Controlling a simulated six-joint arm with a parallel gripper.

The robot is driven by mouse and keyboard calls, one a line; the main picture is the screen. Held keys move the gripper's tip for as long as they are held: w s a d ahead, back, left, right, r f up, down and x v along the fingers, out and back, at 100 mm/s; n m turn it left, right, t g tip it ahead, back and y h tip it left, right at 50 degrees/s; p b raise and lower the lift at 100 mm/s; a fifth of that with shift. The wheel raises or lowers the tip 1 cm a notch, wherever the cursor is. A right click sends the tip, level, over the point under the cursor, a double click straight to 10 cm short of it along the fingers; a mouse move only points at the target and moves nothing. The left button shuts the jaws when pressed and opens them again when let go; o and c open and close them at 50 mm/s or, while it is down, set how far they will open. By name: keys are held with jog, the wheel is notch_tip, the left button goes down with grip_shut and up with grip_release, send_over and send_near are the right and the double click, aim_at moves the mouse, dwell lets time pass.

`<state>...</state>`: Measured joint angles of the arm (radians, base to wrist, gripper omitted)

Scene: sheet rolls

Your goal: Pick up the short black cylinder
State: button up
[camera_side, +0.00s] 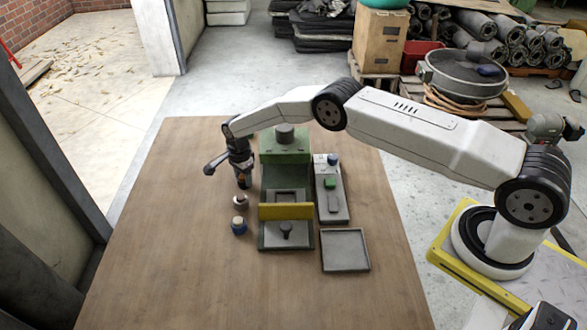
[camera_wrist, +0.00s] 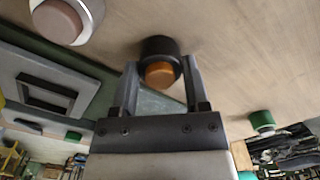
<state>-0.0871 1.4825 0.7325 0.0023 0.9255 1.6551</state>
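The short black cylinder (camera_wrist: 160,50) has an orange-brown core and shows at the fingertips in the wrist view. My gripper (camera_wrist: 160,75) is open, with one finger on either side of the cylinder's near end and a visible gap at the left finger. I cannot tell how far the fingers reach along it. In the side view, my gripper (camera_side: 242,174) points down at the table left of the green machine, with the cylinder's orange core (camera_side: 241,181) just below it. The gripper and wrist hide part of the cylinder there.
The green machine (camera_side: 285,155) with a yellow bar (camera_side: 286,211) is close on the right. A grey tray (camera_side: 346,268) lies further right. The table (camera_side: 160,240) is clear on the left.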

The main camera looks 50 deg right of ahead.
grip_shut()
jog(key=shift+r, duration=0.15)
jog(key=shift+r, duration=1.55)
jog(key=shift+s+r, duration=0.45)
jog(key=shift+r, duration=0.05)
jog(key=s+d+r, duration=0.1)
jog(key=s+r, duration=0.7)
jog(key=s, duration=0.5)
jog(key=shift+r, duration=0.3)
